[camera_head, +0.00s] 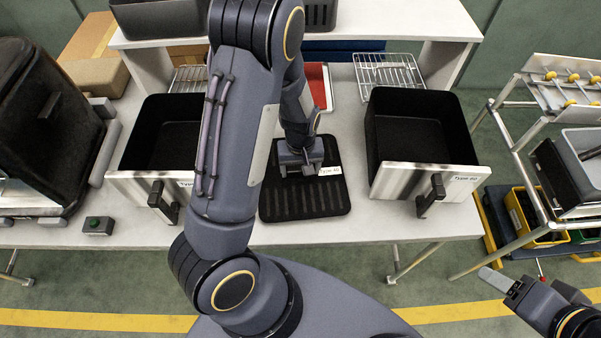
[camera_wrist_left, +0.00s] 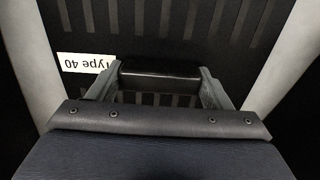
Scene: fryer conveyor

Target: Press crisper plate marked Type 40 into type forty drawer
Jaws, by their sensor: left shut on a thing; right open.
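The black slotted crisper plate (camera_head: 305,203) is between the two drawers, over the white table. Its white label (camera_head: 330,170) reads Type 40, and the label also shows in the left wrist view (camera_wrist_left: 88,64). My left gripper (camera_head: 301,170) is shut on the plate's black raised grip (camera_wrist_left: 160,75). I cannot tell whether the plate touches the table. The left drawer (camera_head: 140,180) is empty, its label mostly hidden by my left arm. The right drawer (camera_head: 400,178) is empty, with a small label reading perhaps Type 60 or 80. My right gripper (camera_head: 505,284) is open and empty at lower right.
A black fryer (camera_head: 45,115) stands at the left, with a green-button box (camera_head: 97,225) nearby. Wire racks (camera_head: 388,72) and a red-and-white item (camera_head: 318,86) lie behind the plate. A metal cart (camera_head: 540,150) stands at the right. A raised shelf (camera_head: 420,20) spans the back.

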